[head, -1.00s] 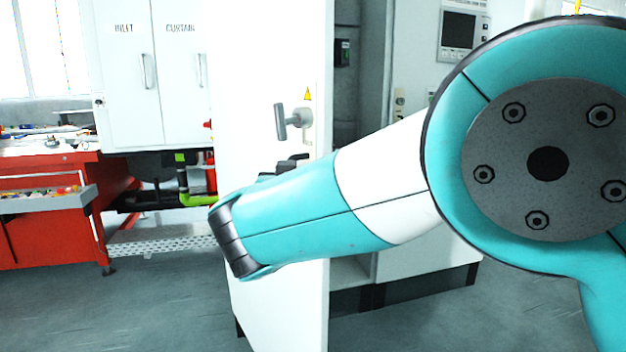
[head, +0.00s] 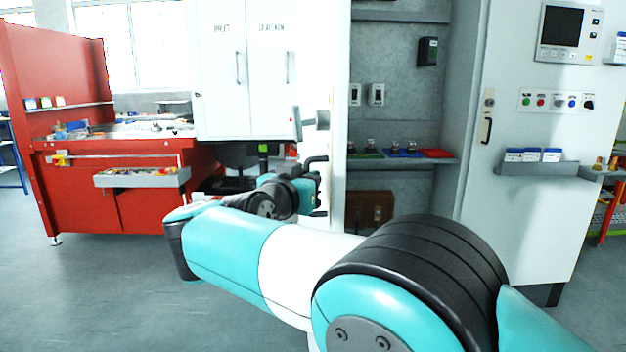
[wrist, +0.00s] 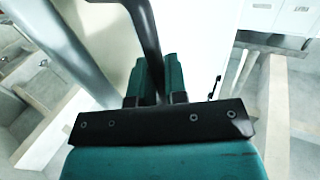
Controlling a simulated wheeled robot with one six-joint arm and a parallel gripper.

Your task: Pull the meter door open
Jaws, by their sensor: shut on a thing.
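The white meter door (head: 338,70) stands open in the head view, seen almost edge-on. It carries a grey lever (head: 312,122) and, lower down, a black bar handle (head: 316,160). My gripper (head: 302,190) is at that handle, partly hidden by its own body. In the wrist view, the black handle (wrist: 146,35) runs between the teal fingers of my gripper (wrist: 154,82), which is shut on it. The white door face (wrist: 112,35) lies behind.
The open cabinet shows a shelf with coloured trays (head: 405,153) and a brown box (head: 369,208). A white panel with a screen (head: 561,27) stands right. A red workbench (head: 120,190) with an open drawer (head: 142,178) stands left. Floor (head: 110,290) is clear at front left.

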